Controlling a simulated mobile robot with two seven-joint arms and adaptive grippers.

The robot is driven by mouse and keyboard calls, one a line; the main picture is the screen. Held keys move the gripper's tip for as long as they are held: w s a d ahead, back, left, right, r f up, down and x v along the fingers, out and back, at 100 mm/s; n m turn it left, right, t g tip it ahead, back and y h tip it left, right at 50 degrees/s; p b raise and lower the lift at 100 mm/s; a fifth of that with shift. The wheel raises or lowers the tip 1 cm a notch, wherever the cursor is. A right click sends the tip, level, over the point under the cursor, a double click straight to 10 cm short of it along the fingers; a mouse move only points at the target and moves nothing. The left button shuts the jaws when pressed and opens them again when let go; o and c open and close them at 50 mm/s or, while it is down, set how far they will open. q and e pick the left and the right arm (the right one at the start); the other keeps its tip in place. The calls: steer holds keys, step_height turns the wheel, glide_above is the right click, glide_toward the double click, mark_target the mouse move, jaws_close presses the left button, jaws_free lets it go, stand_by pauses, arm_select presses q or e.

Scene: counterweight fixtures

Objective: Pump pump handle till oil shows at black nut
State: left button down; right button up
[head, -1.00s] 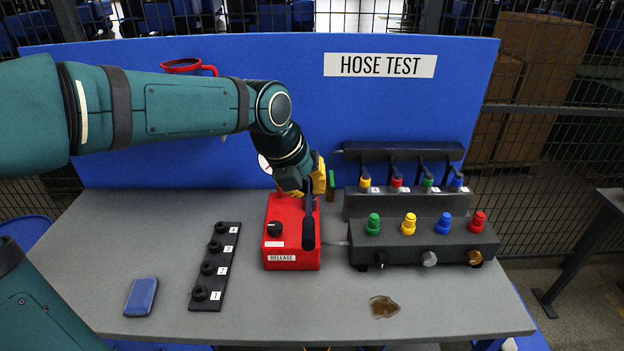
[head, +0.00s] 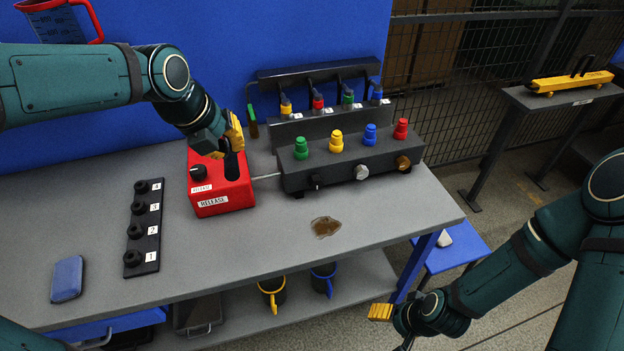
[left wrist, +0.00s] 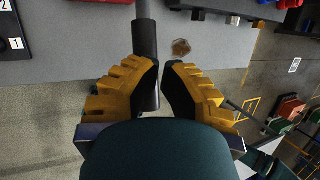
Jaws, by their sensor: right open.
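The red pump (head: 222,187) stands on the bench, labelled RELEASE, with a black knob on its top. Its dark pump handle (head: 234,165) lies along the top, pointing toward me. My left gripper (head: 235,135) is over the pump at the handle. In the left wrist view, the handle (left wrist: 146,40) runs down to the yellow fingertips and overlaps the left finger; I cannot tell whether they grip it. The black nut (head: 317,181) is at the left of the dark manifold's front; no oil is discernible on it. My right gripper (head: 380,312) is open, below the bench's right front.
The dark manifold (head: 350,160) carries coloured caps, a silver nut and a brass nut. A brown puddle (head: 325,227) lies on the bench. A numbered black strip (head: 143,228) and blue block (head: 67,279) are left. Mugs (head: 272,290) stand on the shelf below.

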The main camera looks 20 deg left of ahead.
arm_select(q)
step_height(320, 180, down, 13)
steer(key=b, duration=0.9)
step_height(320, 180, up, 12)
steer(key=p, duration=0.8)
steer(key=shift+r, duration=0.15)
steer(key=shift+r+p, duration=0.4)
steer(key=shift+r, duration=0.1)
steer(key=shift+f, duration=0.15)
